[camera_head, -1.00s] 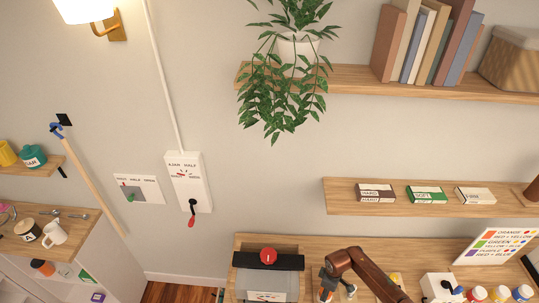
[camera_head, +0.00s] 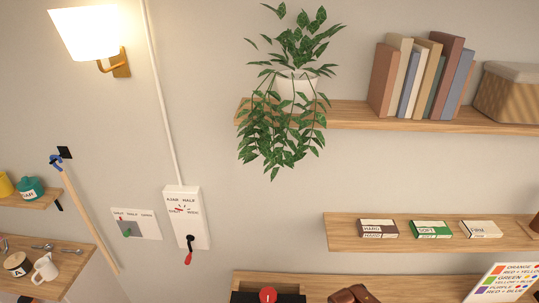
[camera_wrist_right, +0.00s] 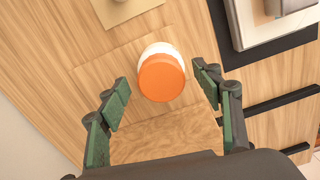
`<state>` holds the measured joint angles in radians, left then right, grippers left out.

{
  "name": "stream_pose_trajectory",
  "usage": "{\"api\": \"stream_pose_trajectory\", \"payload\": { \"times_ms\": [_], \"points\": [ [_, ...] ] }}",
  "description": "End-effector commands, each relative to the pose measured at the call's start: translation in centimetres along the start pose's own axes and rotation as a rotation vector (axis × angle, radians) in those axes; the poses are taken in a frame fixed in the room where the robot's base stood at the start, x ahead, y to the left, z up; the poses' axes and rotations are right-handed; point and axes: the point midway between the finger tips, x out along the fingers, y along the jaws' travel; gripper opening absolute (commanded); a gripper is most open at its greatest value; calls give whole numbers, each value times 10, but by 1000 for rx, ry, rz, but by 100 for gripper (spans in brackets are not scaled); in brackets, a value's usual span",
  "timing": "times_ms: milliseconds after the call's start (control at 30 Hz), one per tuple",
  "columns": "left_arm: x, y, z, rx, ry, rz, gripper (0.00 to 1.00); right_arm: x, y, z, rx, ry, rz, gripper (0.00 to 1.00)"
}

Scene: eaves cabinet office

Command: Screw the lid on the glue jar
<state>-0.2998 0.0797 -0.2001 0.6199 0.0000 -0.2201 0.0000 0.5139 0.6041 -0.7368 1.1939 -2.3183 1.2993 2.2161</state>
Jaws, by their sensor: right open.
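In the right wrist view, an orange round lid (camera_wrist_right: 161,78) sits over a white round body (camera_wrist_right: 160,49), which looks like the glue jar. Whether the lid is threaded on or only resting there, I cannot tell. My right gripper (camera_wrist_right: 160,75) is open, with one green-padded finger on each side of the jar and a visible gap to both. Neither finger appears to touch it. The gripper itself is below the head view. My left gripper is in neither view.
The jar stands on a wooden surface (camera_wrist_right: 75,55). A beige piece (camera_wrist_right: 125,8) lies above it in the wrist view, and a dark-edged tray (camera_wrist_right: 275,45) is at right. In the head view, a wall shelf (camera_head: 345,236) with small boxes hangs above the desk (camera_head: 420,287).

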Motion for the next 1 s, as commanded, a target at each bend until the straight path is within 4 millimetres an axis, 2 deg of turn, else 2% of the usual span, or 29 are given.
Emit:
{"api": "stream_pose_trajectory", "payload": {
  "times_ms": [500,633,867,1000],
  "points": [
    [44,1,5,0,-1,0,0,4,2,-1,-866,-1,3,60],
    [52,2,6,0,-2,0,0,3,1,-2,-1028,1,3,60],
    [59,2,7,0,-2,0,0,2,1,-2,-1167,1,3,60],
    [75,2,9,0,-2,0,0,4,1,-2,-1386,0,4,60]
  ]
}}
